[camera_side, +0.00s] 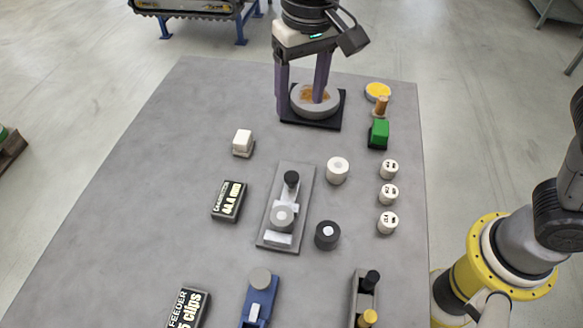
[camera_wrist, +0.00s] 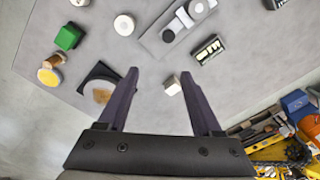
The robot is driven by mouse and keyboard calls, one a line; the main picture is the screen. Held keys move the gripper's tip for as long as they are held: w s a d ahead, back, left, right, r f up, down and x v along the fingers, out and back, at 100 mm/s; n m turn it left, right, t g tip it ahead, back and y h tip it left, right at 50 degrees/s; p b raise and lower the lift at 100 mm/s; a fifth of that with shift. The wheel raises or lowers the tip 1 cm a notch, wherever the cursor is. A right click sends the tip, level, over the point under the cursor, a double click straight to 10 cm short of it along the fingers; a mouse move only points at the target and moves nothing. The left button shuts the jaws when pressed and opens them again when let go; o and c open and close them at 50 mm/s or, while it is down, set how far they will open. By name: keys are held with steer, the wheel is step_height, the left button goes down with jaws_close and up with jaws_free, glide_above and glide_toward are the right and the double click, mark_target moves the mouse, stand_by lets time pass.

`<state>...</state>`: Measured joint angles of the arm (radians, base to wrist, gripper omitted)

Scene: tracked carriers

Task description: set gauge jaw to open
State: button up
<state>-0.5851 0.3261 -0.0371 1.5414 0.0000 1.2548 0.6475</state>
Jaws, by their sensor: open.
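A grey fixture plate (camera_side: 301,180) lies mid-table, with a black knob (camera_side: 291,178) on a pale sliding piece and a round grey disc (camera_side: 282,216) towards its near end. I take this for the gauge, but its jaw setting is too small to read. The plate also shows at the top of the wrist view (camera_wrist: 152,41). My gripper (camera_side: 300,105) is open and empty at the far end of the table, with its fingers by a round grey dish on a black base. In the wrist view my gripper (camera_wrist: 160,76) has its fingers wide apart.
The grey dish (camera_side: 334,105) holds brown material. A white block (camera_side: 242,141), a green block (camera_side: 379,133), a yellow-topped disc (camera_side: 378,91), a white roller (camera_side: 337,170) and a dark roller (camera_side: 327,235) stand around the plate. A labelled box (camera_side: 229,201) lies left of it. The table's left side is clear.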

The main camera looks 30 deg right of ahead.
mark_target(291, 176)
steer(key=shift+n+g, duration=0.3)
steer(key=shift+n, duration=0.1)
steer(key=f, duration=0.5)
steer(key=a+f, duration=0.1)
steer(key=f, duration=0.5)
steer(key=s+a+f, duration=0.1)
steer(key=f, duration=0.4)
steer(key=shift+s+a+f, duration=0.1)
steer(key=shift+a+f, duration=0.1)
steer(key=shift+f, duration=0.05)
jaws_close()
steer(key=shift+r, duration=0.1)
stand_by(0.3)
